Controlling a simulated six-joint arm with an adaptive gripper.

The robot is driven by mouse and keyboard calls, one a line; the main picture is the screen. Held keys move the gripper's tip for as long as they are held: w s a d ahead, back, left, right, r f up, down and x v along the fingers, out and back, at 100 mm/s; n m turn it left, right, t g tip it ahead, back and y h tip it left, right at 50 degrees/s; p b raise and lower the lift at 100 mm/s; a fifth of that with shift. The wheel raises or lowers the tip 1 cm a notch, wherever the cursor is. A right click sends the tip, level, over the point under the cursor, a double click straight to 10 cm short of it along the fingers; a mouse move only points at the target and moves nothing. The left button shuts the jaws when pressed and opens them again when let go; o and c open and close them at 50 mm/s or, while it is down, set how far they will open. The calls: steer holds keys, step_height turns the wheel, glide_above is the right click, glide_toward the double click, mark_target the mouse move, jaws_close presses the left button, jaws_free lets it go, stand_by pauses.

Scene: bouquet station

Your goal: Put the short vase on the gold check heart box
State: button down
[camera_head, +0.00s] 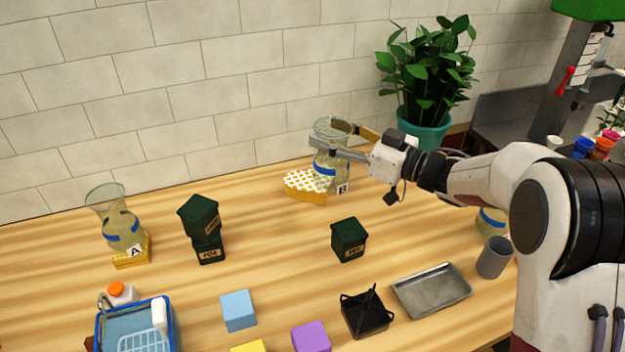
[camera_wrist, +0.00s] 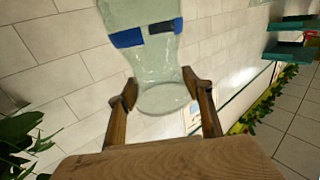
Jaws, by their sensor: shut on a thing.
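A clear glass vase (camera_head: 331,160) with a blue band is between the fingers of my gripper (camera_head: 333,137), which is shut on it below its flared rim. The vase is roughly upright. In the wrist view the vase (camera_wrist: 145,60) stands between both fingertips, with a blue and a dark band. The gold check heart box (camera_head: 303,185), yellow with a white check top, lies on the table at the vase's lower left. The vase's base is partly hidden by the box and a B label (camera_head: 342,189), so I cannot tell whether they touch.
Another glass vase (camera_head: 122,230) stands on a gold box by an A label. Dark green boxes (camera_head: 348,240), a metal tray (camera_head: 433,291), a grey cup (camera_head: 494,257) and a blue basket (camera_head: 135,325) are nearer. A potted plant (camera_head: 425,85) stands behind my arm. The table's middle is mostly clear.

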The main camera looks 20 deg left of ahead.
steer(key=w+a+r+m+t+h, duration=0.1)
steer(key=w+a+r+m+t, duration=0.1)
steer(key=w+a, duration=0.4)
steer(key=shift+r+t, duration=0.65)
steer(key=shift+t, duration=0.15)
steer(key=shift+a, duration=0.1)
steer(key=shift+f, duration=3.25)
steer(key=shift+f, duration=1.9)
steer(key=c, duration=1)
jaws_free()
steer(key=shift+f, duration=0.1)
